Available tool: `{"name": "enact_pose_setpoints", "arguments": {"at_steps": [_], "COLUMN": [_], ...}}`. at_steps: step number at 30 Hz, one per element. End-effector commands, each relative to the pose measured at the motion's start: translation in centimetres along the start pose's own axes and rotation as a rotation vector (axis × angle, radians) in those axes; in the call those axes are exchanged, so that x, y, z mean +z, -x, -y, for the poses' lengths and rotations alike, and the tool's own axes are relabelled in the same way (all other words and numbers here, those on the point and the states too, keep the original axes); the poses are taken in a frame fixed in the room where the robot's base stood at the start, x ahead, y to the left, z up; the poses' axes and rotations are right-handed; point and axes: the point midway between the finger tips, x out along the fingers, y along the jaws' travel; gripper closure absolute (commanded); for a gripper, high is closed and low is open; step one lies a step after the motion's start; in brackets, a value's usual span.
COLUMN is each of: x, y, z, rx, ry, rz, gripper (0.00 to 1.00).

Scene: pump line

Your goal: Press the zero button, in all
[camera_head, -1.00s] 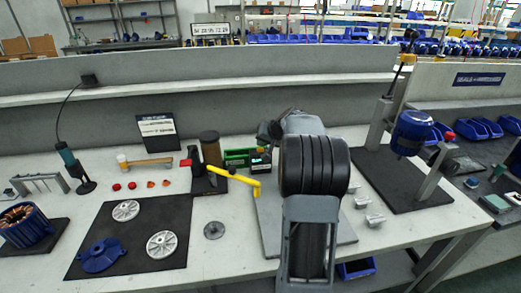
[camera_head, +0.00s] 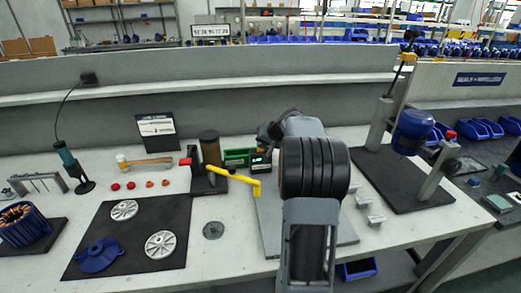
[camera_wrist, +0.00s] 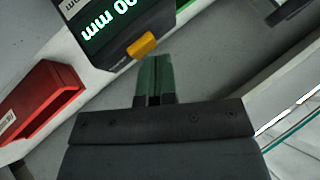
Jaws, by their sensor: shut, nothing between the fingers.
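A dark readout unit (camera_wrist: 118,20) with lit green digits ending in "00 mm" shows upside down at the top of the wrist view. A yellow-orange button (camera_wrist: 142,45) sits on its face beside the digits. My gripper (camera_wrist: 156,62) is shut and empty, its green fingertips just below the button in the picture. I cannot tell whether they touch it. In the head view the lit readout (camera_head: 260,161) stands mid-bench, left of my arm. The gripper is hidden behind my arm there.
A red box (camera_wrist: 42,100) lies left of the gripper in the wrist view. In the head view a yellow bar (camera_head: 234,177) reaches in front of the readout, and a green bin (camera_head: 236,157) stands beside it. A blue motor stand (camera_head: 412,132) is at right.

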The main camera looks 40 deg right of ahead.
Motion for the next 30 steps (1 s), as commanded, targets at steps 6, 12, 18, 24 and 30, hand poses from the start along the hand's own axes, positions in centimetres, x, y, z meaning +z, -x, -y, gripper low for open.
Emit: {"name": "enact_pose_setpoints", "arguments": {"at_steps": [6,12,18,24,30], "x": [0.1,-0.2,-0.7,-0.9,-0.8], "y": [0.0,0.3,0.9,1.2,1.2], "z": [0.0,0.2,0.7,0.9,0.9], "rx": [0.0,0.0,0.0,0.0,0.0], "ry": [-0.001,0.0,0.0,-0.001,-0.001], "rz": [0.002,0.001,0.0,0.001,0.001], "gripper": [1.0,1.0,1.0,1.0,1.0]}}
